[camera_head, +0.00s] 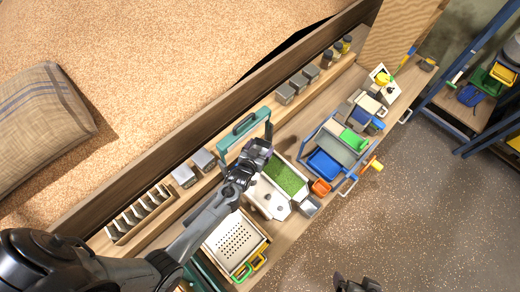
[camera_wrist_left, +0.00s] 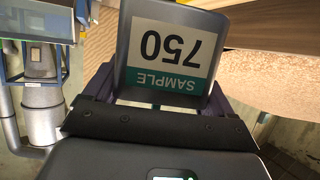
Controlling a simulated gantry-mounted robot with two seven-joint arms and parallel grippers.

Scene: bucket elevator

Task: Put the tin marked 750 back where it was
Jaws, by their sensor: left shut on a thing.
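The tin marked 750 (camera_wrist_left: 165,50) fills the top middle of the left wrist view. It is a grey box-like tin, and its white and green label reads SAMPLE 750 upside down there. My left gripper (camera_head: 262,147) is shut on this tin, over the bench beside the teal frame; I cannot clearly make out the tin in the head view. Similar grey tins stand on the back shelf: two left of the teal frame (camera_head: 183,175) and several to its right (camera_head: 298,83). My right gripper (camera_head: 356,284) is only partly in view at the bottom edge; its jaws are unclear.
A teal frame with a handle (camera_head: 243,124) stands at the shelf. A slotted wooden rack (camera_head: 140,213) is at the left. A green-filled tray (camera_head: 287,178), a perforated tray (camera_head: 236,240) and a blue bin (camera_head: 325,165) crowd the bench. Dark jars (camera_head: 326,58) stand farther along the shelf.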

